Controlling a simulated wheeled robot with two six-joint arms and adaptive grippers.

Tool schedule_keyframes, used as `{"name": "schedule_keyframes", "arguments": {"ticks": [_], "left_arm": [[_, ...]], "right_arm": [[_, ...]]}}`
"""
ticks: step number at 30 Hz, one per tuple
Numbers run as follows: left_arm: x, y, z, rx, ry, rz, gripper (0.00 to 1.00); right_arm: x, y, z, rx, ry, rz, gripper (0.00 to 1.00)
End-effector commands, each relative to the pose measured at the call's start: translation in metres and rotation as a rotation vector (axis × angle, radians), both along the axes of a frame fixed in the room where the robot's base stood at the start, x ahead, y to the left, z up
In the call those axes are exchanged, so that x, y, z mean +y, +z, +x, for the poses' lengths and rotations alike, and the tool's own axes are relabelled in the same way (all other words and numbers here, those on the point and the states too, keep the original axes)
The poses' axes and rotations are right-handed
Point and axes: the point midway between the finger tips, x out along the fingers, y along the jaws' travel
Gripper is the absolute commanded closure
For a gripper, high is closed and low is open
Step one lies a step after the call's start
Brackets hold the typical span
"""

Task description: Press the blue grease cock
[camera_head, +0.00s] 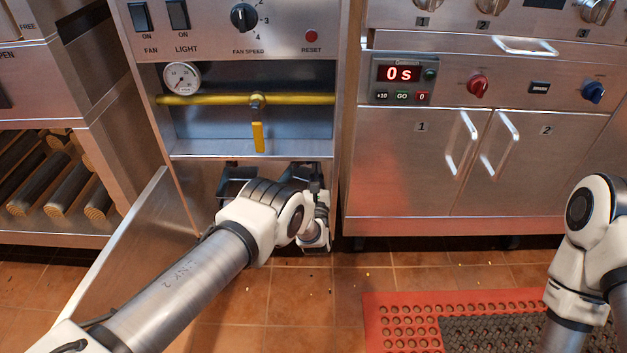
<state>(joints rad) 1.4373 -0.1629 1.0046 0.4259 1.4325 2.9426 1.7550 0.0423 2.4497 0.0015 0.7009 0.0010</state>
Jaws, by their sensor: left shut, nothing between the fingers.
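The only blue control I see is a blue knob (593,92) at the right end of the steel control panel; I cannot tell if it is the grease cock. My left arm reaches in from the lower left to the low open compartment under the yellow pipe. My left gripper (316,188) is at that compartment, shut and empty, partly hidden by my wrist. It is far left of and below the blue knob, touching neither it nor the yellow handle. My right arm shows at the right edge; its gripper is out of view.
A yellow pipe (200,99) with a hanging yellow handle (258,137) crosses the recess beside a gauge (182,78). A red knob (477,86) sits left of the blue one. An open door panel (140,240) stands at left. A red mat (385,320) lies on the floor.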

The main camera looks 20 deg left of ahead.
Motion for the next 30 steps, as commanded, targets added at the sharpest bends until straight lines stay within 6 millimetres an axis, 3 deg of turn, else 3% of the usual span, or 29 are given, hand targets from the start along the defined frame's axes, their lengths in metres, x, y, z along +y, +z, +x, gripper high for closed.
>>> {"name": "schedule_keyframes", "arguments": {"ticks": [10,21,25,30], "left_arm": [[0.000,0.004,0.000,0.002,0.000,-0.001,1.00],[0.000,0.075,0.000,0.000,0.000,0.001,1.00],[0.000,0.092,0.000,0.002,0.000,0.000,1.00],[0.000,0.098,-0.001,0.004,0.000,0.000,1.00]], "right_arm": [[0.000,-0.001,-0.001,0.003,0.000,0.000,0.69],[0.000,-0.001,-0.001,0.003,0.000,0.000,0.69],[0.000,-0.002,-0.001,0.003,0.000,0.000,0.69],[0.000,-0.002,-0.001,0.003,0.000,0.000,0.69]]}}
